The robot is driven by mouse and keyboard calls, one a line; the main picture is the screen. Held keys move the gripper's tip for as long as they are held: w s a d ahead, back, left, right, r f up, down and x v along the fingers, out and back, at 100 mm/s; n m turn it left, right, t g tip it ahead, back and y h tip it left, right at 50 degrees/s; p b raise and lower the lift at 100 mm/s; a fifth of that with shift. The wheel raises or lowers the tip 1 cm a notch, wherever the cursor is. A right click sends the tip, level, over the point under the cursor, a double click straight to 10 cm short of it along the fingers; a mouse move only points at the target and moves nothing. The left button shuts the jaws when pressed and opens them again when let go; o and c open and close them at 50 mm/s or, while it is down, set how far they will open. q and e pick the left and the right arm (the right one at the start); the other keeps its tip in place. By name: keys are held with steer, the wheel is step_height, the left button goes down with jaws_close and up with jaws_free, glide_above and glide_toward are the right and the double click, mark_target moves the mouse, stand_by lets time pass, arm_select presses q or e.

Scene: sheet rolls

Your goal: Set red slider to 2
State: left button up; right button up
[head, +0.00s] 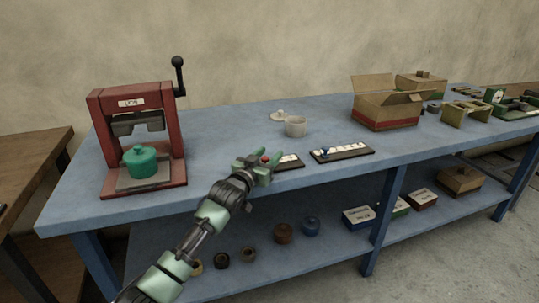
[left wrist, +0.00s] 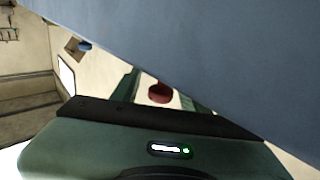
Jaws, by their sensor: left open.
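The red slider knob (head: 265,158) stands on a dark board with a white scale strip (head: 289,160) near the table's front edge. My left gripper (head: 260,165) is open at the knob and hides the left part of that board. In the left wrist view the red knob (left wrist: 160,93) shows between the two green fingers (left wrist: 158,92). I cannot tell whether either finger touches it. The scale's marks are too small to read, so the knob's setting is unclear. My right gripper is not in view.
A second board (head: 350,153) with a blue knob (head: 325,152) lies just right. A red press (head: 177,150) with a green pot (head: 140,161) is at left. An open carton (head: 386,109) is at right.

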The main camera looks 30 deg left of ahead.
mark_target(263, 161)
arm_select(q)
steer(key=s, duration=0.7)
steer(key=shift+s+d+p, duration=0.1)
steer(key=shift+d+p, duration=0.2)
steer(key=shift+p, duration=0.05)
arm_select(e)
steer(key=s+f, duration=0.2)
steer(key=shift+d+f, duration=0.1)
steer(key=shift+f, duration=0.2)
